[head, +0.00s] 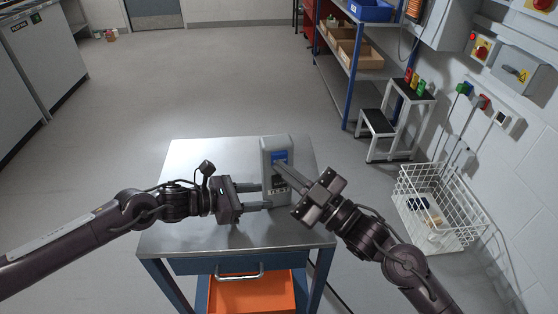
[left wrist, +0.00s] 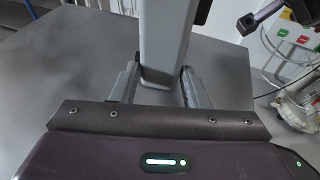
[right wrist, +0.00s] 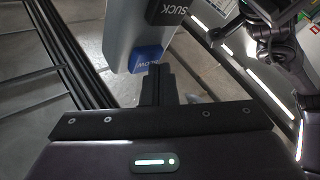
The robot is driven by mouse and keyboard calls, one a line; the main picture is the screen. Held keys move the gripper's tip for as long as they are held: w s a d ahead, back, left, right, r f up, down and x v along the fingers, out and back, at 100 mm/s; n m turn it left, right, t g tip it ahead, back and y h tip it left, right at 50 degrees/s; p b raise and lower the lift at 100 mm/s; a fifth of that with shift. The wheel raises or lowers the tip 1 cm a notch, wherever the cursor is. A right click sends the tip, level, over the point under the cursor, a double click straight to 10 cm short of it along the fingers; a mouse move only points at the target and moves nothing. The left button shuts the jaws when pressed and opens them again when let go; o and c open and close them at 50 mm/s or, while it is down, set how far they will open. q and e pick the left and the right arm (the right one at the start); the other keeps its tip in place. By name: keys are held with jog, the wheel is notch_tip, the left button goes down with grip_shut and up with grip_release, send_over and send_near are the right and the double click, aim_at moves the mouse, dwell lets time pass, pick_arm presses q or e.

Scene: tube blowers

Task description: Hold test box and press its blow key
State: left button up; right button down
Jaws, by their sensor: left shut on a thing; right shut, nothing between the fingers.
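The test box (head: 269,152) is a grey upright box on the metal table, with a blue part and TEST lettering on its front. My left gripper (head: 267,196) has its fingers on either side of the box's lower part and is shut on it; the box body (left wrist: 165,45) also shows between the fingers in the left wrist view. The blue blow key (right wrist: 147,60) and a black SUCK key (right wrist: 168,12) show in the right wrist view. My right gripper (right wrist: 158,70) is shut and empty, its tips at the edge of the blow key. I cannot tell whether they touch it.
The metal table (head: 190,157) is otherwise clear. An orange bin (head: 250,293) sits under it. A white wire basket (head: 440,220), a step stool (head: 385,130) and a shelf rack (head: 350,60) stand to the right. Open floor lies behind the table.

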jog(key=shift+s, duration=0.85)
jog(key=shift+d, duration=0.1)
jog(key=s, duration=0.5)
jog(key=shift+d, duration=0.2)
pick_arm(q)
jog(key=o, duration=1.2)
jog(key=shift+a, duration=0.1)
